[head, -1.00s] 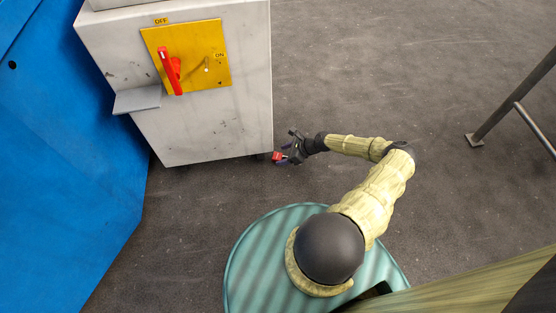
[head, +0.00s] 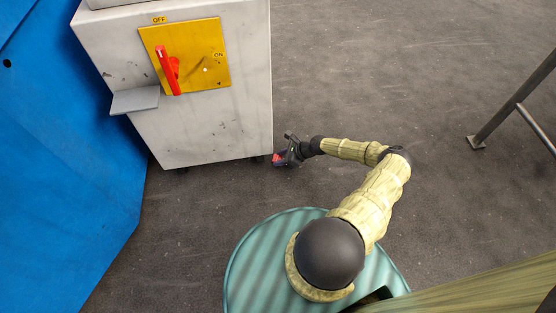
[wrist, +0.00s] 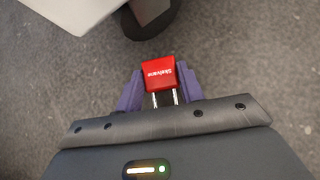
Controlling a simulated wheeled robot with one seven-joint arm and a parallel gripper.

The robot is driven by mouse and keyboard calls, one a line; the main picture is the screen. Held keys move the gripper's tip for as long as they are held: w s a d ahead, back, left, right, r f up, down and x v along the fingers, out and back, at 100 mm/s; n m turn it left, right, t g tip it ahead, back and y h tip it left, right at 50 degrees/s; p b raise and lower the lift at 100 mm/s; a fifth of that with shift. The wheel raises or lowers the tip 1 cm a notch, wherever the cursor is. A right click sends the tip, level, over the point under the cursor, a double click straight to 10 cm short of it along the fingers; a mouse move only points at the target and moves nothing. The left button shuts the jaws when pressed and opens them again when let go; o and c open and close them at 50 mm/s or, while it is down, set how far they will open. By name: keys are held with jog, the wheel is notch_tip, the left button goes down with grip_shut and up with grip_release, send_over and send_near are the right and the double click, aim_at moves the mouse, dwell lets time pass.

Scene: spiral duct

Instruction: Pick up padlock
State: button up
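The padlock (wrist: 160,74) is a small red block with white lettering and a silver shackle that points back toward my gripper. In the wrist view my gripper (wrist: 160,82) has its two purple fingers close against both sides of the padlock body, with no clear gap. The shackle lies between the fingers. In the head view my gripper (head: 283,158) is low by the floor, at the lower right corner of the grey cabinet. There the padlock (head: 276,159) is a small red patch, partly hidden by the fingers. I cannot tell whether it touches the floor.
The grey cabinet (head: 218,128), with a red lever on a yellow plate (head: 207,52), stands just left of my gripper. A dark cabinet foot (wrist: 152,18) is just beyond the padlock. A blue panel (head: 70,150) is at left. The floor at right is open up to a metal stand (head: 500,108).

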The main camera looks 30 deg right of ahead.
jog(key=shift+r, duration=0.1)
jog(key=shift+c, duration=0.4)
jog(key=shift+r+p, duration=0.6)
jog(key=shift+p, duration=0.1)
notch_tip(320, 180, up, 3)
jog(key=p, duration=0.2)
jog(key=shift+p, duration=0.3)
jog(key=s+d+p, duration=0.1)
jog(key=s+d, duration=0.3)
jog(key=s+d+p, duration=0.2)
jog(key=s+d, duration=0.2)
jog(key=d, duration=0.1)
jog(key=s+d+f+p, duration=0.1)
jog(key=s+d, duration=0.3)
jog(key=shift+d+p, duration=0.3)
jog(key=shift+p, duration=0.1)
